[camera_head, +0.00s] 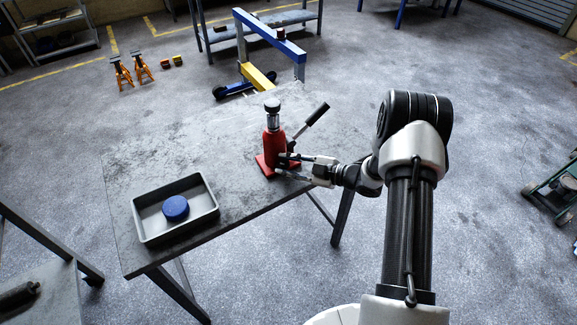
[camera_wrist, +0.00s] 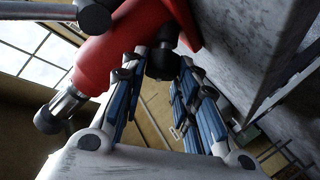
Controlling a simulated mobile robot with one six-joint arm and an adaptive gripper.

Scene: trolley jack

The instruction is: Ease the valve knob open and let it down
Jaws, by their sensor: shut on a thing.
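A red bottle jack (camera_head: 272,147) stands upright on the dark table, and its red body also shows in the wrist view (camera_wrist: 118,45). Its bright ram (camera_head: 273,120) sticks out at the top under a black cap (camera_head: 272,104). A pump handle with a black grip (camera_head: 317,113) slants up to the right. My gripper (camera_head: 284,165) is low at the jack's right side, near its base. In the wrist view, its blue-padded fingers (camera_wrist: 163,66) are on both sides of the dark valve knob (camera_wrist: 161,63), shut on it. The knob's turn angle cannot be read.
A grey tray (camera_head: 146,232) with a blue round piece (camera_head: 175,208) lies at the table's front left. The table (camera_head: 225,135) is bare around the jack. A blue and yellow hoist (camera_head: 258,78) and orange stands (camera_head: 122,73) are on the floor behind.

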